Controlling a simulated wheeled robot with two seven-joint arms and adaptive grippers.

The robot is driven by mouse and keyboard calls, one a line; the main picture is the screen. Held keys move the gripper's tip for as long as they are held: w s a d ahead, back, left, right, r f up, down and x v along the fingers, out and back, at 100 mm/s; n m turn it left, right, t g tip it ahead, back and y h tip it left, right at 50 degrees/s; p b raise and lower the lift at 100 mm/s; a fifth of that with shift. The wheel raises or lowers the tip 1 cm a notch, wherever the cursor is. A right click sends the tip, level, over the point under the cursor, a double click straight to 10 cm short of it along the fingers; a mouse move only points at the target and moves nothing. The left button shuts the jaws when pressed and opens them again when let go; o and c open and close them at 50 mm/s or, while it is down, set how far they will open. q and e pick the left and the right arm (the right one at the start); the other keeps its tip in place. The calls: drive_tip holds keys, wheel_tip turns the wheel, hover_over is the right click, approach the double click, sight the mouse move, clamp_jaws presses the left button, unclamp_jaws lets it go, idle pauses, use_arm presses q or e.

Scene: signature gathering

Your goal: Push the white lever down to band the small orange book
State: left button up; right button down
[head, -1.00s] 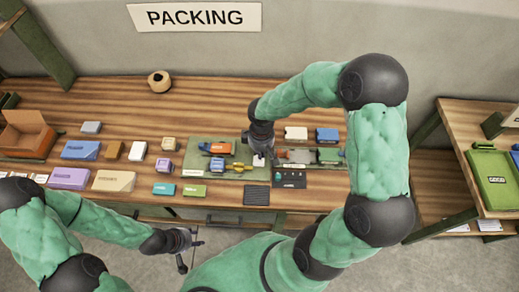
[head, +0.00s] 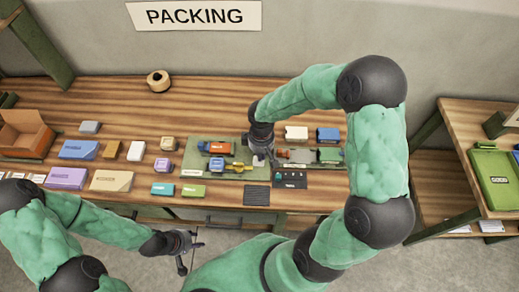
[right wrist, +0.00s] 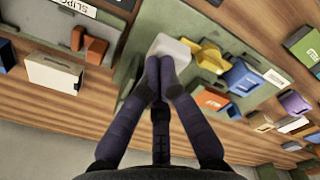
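The small orange book (head: 219,149) lies in a banding device with blue and yellow parts on a green mat; its orange side also shows in the right wrist view (right wrist: 212,99). The white lever (right wrist: 172,47) has a pale block-like top just beyond my right fingertips. My right gripper (right wrist: 162,68) is shut with its fingers together and nothing between them. The fingertips are at the lever's near edge; I cannot tell if they press on it. In the head view my right gripper (head: 268,156) hides most of the lever. My left gripper (head: 190,248) hangs open and empty before the table's front edge.
A dark panel (head: 290,179) and a ribbed black pad (head: 257,195) lie in front. Several boxes and books stand to the left, with an open orange carton (head: 25,133).

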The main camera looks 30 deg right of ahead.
drive_tip(key=shift+f+b, duration=2.2)
drive_tip(key=shift+f, duration=0.4)
idle(0.4)
idle(0.5)
drive_tip(key=shift+r+p, duration=3.5)
drive_tip(key=shift+r, duration=1.1)
drive_tip(key=shift+f, duration=0.1)
